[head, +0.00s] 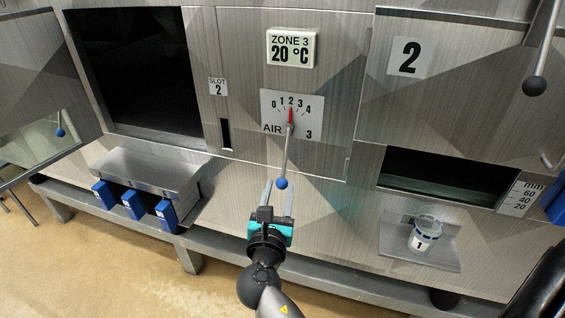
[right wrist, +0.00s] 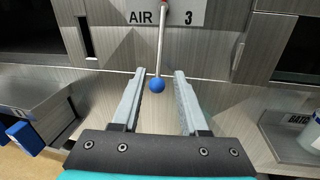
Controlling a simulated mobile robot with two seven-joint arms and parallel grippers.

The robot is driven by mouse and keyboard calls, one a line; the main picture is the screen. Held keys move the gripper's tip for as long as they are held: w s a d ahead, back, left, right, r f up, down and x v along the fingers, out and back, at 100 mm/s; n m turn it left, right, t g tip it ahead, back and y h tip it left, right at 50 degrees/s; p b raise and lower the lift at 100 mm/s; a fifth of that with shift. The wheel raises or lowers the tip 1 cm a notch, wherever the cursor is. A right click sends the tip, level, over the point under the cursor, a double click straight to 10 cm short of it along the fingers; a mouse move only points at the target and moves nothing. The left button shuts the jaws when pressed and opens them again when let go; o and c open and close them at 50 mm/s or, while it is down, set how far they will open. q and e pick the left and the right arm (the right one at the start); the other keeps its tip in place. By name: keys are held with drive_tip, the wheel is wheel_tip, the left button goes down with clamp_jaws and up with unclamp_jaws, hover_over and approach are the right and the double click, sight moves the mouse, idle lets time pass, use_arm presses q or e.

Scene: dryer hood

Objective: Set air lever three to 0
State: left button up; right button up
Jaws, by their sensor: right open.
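Air lever three is a thin metal rod with a blue ball knob (head: 281,183), hanging below a white dial plate (head: 306,128) marked AIR 3. The dial runs from 0 to 4, and its red pointer (head: 290,115) stands at about 2. My right gripper (head: 278,191) is open just below the lever. In the right wrist view, the blue ball (right wrist: 157,85) lies between the tips of the two spread fingers (right wrist: 158,76) as seen from behind; I cannot tell whether it touches either finger. My left gripper is not in view.
A ZONE 3 display (head: 291,47) reads 20 °C above the dial. At left are an open dark hatch (head: 135,70) and a metal box (head: 147,170) with blue handles. At right, a cup (head: 424,235) marked 1 stands on a small shelf (head: 393,239).

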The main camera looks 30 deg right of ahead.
sight(284, 164)
drive_tip(key=b+x, duration=0.1)
drive_tip(key=x, duration=0.9)
drive_tip(key=shift+w+d, duration=0.15)
drive_tip(key=shift+w, duration=0.1)
drive_tip(key=shift+c, duration=0.2)
clamp_jaws()
idle(0.7)
